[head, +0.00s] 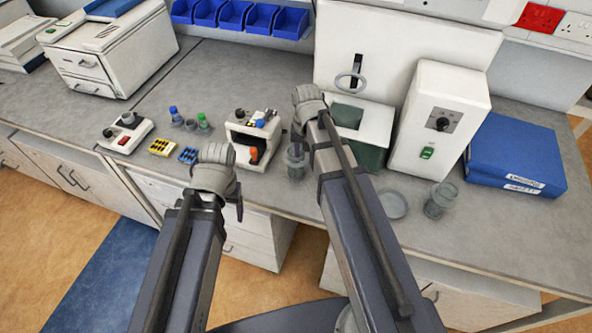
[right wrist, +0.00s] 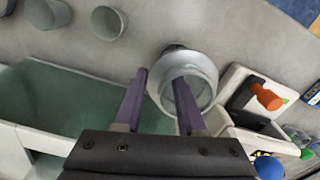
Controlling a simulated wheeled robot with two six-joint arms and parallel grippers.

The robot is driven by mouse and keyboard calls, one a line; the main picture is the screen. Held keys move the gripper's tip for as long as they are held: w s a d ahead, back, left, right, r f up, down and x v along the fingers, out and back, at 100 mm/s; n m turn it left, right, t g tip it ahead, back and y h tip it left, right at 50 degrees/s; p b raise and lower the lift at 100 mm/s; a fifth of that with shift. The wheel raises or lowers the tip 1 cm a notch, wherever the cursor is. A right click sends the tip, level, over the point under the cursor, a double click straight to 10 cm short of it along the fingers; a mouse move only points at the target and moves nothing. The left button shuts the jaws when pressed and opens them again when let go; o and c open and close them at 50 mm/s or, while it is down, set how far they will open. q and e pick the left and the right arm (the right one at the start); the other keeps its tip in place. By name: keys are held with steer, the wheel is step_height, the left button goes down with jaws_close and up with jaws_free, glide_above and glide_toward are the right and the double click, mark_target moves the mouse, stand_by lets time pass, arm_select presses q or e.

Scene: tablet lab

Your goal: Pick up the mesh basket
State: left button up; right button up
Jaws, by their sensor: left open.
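A small grey, round, open-topped vessel (head: 297,165) that looks like the mesh basket stands on the bench below my right gripper (head: 297,138). Its mesh is too small to make out. In the right wrist view the vessel (right wrist: 188,72) shows its round rim and hollow inside. My right gripper's fingers (right wrist: 163,90) are apart there, one beside the rim and one overlapping it; I cannot tell whether they touch it. My left gripper (head: 238,205) is open and empty in front of the bench edge, its fingers partly hidden by its wrist.
A white bath unit with a green tank (head: 371,157) stands behind my right gripper. A small white device with an orange part (head: 252,135) stands left of the vessel. A round dish (head: 393,205) and a grey beaker (head: 438,200) stand to the right. Blue binders (head: 515,155) lie far right.

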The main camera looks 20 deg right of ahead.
step_height(320, 180, down, 3)
steer(key=shift+r+b, duration=0.15)
steer(key=shift+b, duration=0.75)
arm_select(q)
step_height(320, 180, down, 3)
steer(key=shift+r, duration=0.2)
arm_select(e)
steer(key=shift+r, duration=0.1)
jaws_close()
